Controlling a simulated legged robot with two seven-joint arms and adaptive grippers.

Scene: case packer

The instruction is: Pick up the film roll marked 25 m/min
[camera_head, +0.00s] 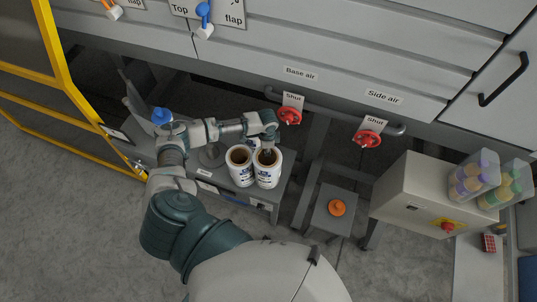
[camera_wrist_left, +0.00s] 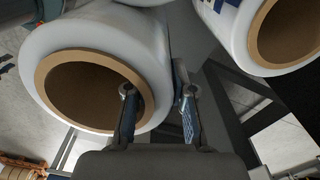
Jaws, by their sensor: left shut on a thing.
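Two white film rolls with brown cores stand side by side on a grey shelf (camera_head: 207,173): the left roll (camera_head: 242,177) and the right roll (camera_head: 267,179). Part of another white roll (camera_head: 252,143) shows behind them. Their print is too small to read, so I cannot tell which is marked 25 m/min. My left gripper (camera_head: 268,152) is over the right roll. In the left wrist view the gripper (camera_wrist_left: 157,95) is shut on the wall of a roll (camera_wrist_left: 105,35), one finger inside the core and one outside. Another roll (camera_wrist_left: 240,30) is close beside it. My right gripper is not in view.
Red valve knobs (camera_head: 289,116) (camera_head: 368,138) sit on a pipe behind the shelf, to the right. A grey post with an orange knob (camera_head: 337,207) and a control box (camera_head: 410,200) stand right. A yellow guard frame (camera_head: 75,98) is at left.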

